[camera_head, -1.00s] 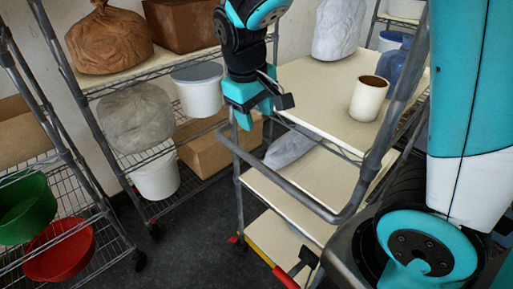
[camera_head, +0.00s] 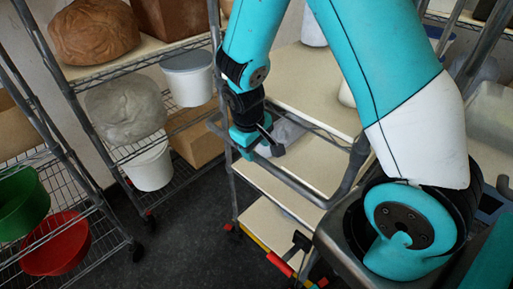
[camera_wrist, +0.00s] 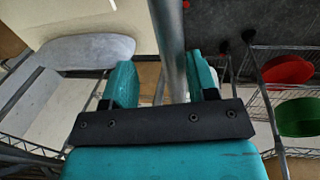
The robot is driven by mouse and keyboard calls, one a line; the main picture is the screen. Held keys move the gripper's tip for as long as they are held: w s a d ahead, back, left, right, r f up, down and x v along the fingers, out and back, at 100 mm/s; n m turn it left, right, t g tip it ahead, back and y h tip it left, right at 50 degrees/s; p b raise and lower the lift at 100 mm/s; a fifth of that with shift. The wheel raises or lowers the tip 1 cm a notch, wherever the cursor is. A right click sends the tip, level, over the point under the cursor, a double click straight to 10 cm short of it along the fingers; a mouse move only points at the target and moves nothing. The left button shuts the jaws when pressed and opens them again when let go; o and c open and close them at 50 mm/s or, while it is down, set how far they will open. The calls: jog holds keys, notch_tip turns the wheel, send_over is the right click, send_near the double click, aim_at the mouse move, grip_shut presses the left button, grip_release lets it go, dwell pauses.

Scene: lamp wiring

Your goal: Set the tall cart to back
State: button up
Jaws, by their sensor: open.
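The tall cart (camera_head: 292,172) has cream shelves in a grey metal frame, with a grey tubular handle (camera_head: 312,192) at its near end. My gripper (camera_head: 258,146) is at the left part of this handle. In the wrist view my gripper (camera_wrist: 164,80) is open, and a grey tube (camera_wrist: 171,40) of the cart's frame runs between its two fingers. The fingers are apart, and I cannot tell whether either touches the tube. A grey-white object (camera_head: 282,135) lies on the cart's middle shelf. My arm hides part of the top shelf and what stands there.
Wire racks stand at the left, holding a brown bag (camera_head: 95,35), a white bucket (camera_head: 188,78), a green bowl (camera_head: 22,205) and a red bowl (camera_head: 55,245). Dark floor (camera_head: 180,235) is free between the racks and the cart.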

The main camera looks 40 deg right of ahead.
jog(key=shift+d+f, duration=0.2)
jog(key=shift+f, duration=0.5)
